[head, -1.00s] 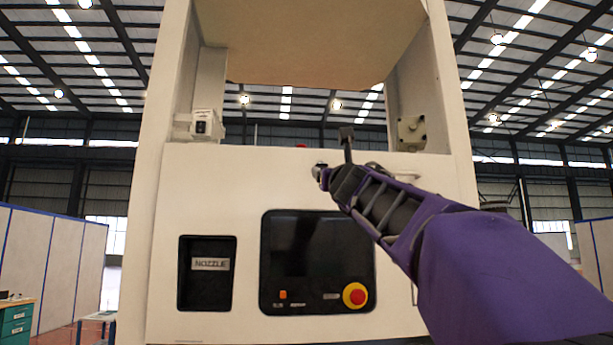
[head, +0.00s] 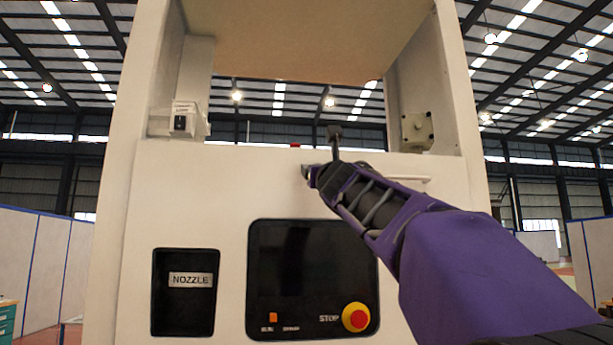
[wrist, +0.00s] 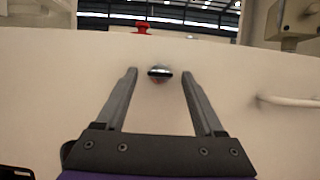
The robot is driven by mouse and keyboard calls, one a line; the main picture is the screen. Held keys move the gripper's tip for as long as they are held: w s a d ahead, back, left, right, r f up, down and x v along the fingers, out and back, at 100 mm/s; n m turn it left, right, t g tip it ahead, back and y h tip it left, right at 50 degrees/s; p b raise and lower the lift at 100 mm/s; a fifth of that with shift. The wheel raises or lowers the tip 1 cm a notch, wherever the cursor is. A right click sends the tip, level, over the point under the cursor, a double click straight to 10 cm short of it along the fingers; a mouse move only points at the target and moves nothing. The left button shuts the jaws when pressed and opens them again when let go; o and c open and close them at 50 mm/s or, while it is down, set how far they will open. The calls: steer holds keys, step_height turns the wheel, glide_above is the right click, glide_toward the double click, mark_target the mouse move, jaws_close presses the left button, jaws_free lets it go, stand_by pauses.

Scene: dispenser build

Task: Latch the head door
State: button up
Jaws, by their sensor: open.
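The white front panel (head: 205,185) of the dispenser, possibly the head door, fills the middle of the head view. A small dark and silver round knob (wrist: 160,74), perhaps the latch, sticks out of the panel in the wrist view. My gripper (wrist: 160,84) is open, with one finger on each side of the knob and a gap on both sides. In the head view my gripper (head: 309,172) reaches the panel's upper middle from the right, and its fingers largely hide the knob. Whether the door is fully closed cannot be told.
A white bar handle (wrist: 290,101) is right of the knob. A red part (wrist: 142,29) sits on the panel's top edge. Below are a dark screen (head: 300,270), a red stop button (head: 356,317) and a nozzle recess (head: 186,310). A grey box (head: 416,132) is upper right.

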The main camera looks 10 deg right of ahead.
jaws_close()
steer(key=shift+a+m+h+b, duration=0.1)
steer(key=shift+m+h+b, duration=0.35)
steer(key=shift+m, duration=0.25)
steer(key=m+g+h, duration=0.1)
steer(key=m+h, duration=0.1)
steer(key=m, duration=0.4)
steer(key=m+g+h+p, duration=0.1)
steer(key=m+g+h, duration=0.1)
steer(key=m, duration=0.4)
steer(key=a+r+m+g+h, duration=0.1)
steer(key=m+h, duration=0.1)
steer(key=m, duration=0.4)
steer(key=shift+g+p, duration=0.3)
steer(key=shift+p, duration=0.05)
steer(key=shift+m+g, duration=0.3)
steer(key=shift+m, duration=0.6)
